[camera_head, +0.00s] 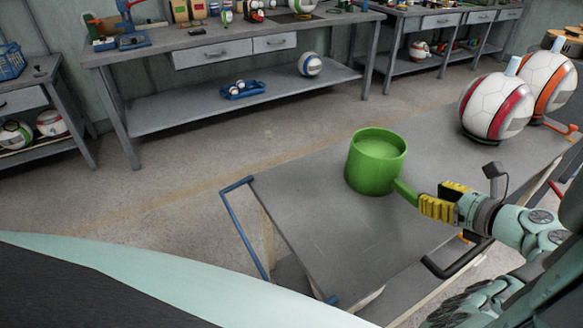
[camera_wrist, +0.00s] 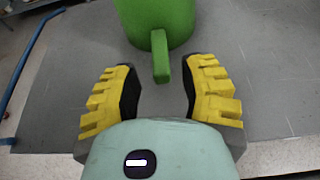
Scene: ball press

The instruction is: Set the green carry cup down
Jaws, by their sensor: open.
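The green carry cup (camera_head: 371,170) stands upright on the grey cart top (camera_head: 310,215), with its straight handle pointing toward my gripper. In the wrist view the green cup (camera_wrist: 160,15) is at the top, and its handle (camera_wrist: 161,58) reaches down into the space between the fingers. My gripper (camera_head: 439,200) is beside the handle on the right side of the cup. Its yellow fingers are spread apart in the wrist view (camera_wrist: 160,92), with a gap on both sides of the handle. The inside bottom of the cup is not clearly seen.
Two balls, one red and white (camera_head: 495,107) and one orange and white (camera_head: 547,80), stand at the cart's far right. A blue rail (camera_head: 240,228) runs along the cart's left end. The cart top left of the cup is clear. A workbench (camera_head: 230,40) stands behind.

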